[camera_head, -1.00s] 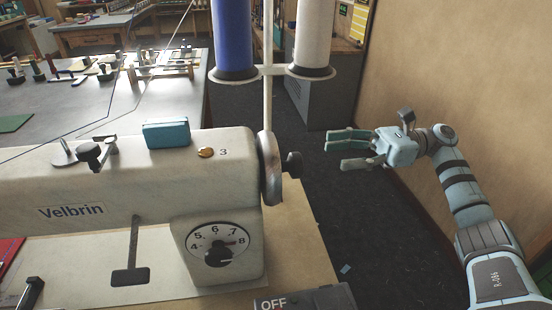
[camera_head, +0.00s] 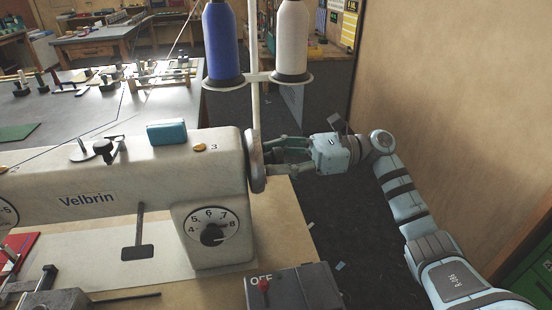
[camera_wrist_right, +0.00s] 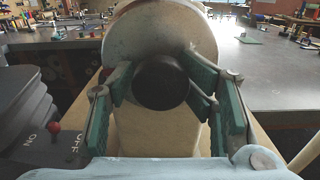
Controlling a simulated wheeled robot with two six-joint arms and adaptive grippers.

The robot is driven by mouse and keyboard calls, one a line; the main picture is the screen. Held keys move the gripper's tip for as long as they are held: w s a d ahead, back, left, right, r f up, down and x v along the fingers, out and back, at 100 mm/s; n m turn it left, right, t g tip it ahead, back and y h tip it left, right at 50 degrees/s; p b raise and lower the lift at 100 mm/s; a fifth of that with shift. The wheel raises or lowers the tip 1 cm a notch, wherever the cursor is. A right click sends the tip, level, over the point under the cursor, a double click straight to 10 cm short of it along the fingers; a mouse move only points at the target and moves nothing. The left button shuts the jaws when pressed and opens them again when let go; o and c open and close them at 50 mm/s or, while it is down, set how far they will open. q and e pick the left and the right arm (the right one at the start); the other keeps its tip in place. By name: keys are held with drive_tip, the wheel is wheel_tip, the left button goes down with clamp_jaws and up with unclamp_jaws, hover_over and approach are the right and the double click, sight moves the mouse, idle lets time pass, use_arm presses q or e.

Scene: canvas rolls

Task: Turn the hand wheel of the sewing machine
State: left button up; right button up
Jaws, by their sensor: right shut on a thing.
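The pale sewing machine (camera_head: 110,180), marked "Velbrin", stands on a wooden table. Its hand wheel (camera_head: 255,161) is a metal disc on the machine's right end. In the right wrist view the wheel (camera_wrist_right: 160,32) fills the top middle, with its dark round knob (camera_wrist_right: 161,84) facing the camera. My right gripper (camera_head: 283,150) reaches in from the right at the wheel. In the wrist view its green-padded fingers (camera_wrist_right: 163,92) are shut on the knob, one on each side. The knob is mostly hidden by the fingers in the head view. My left gripper does not show.
A grey switch box (camera_head: 295,290) with a red toggle and an OFF label sits at the table's front right. Blue (camera_head: 222,45) and white (camera_head: 291,40) thread cones stand behind the wheel. A tan wall (camera_head: 450,90) rises to the right of my arm.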

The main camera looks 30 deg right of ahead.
drive_tip(key=shift+d+f, duration=0.15)
drive_tip(key=shift+d, duration=0.05)
drive_tip(key=c, duration=0.3)
drive_tip(key=shift+d, duration=0.1)
drive_tip(key=shift+c, duration=1)
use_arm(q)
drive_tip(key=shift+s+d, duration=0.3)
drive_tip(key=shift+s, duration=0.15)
use_arm(e)
drive_tip(key=shift+s, duration=0.1)
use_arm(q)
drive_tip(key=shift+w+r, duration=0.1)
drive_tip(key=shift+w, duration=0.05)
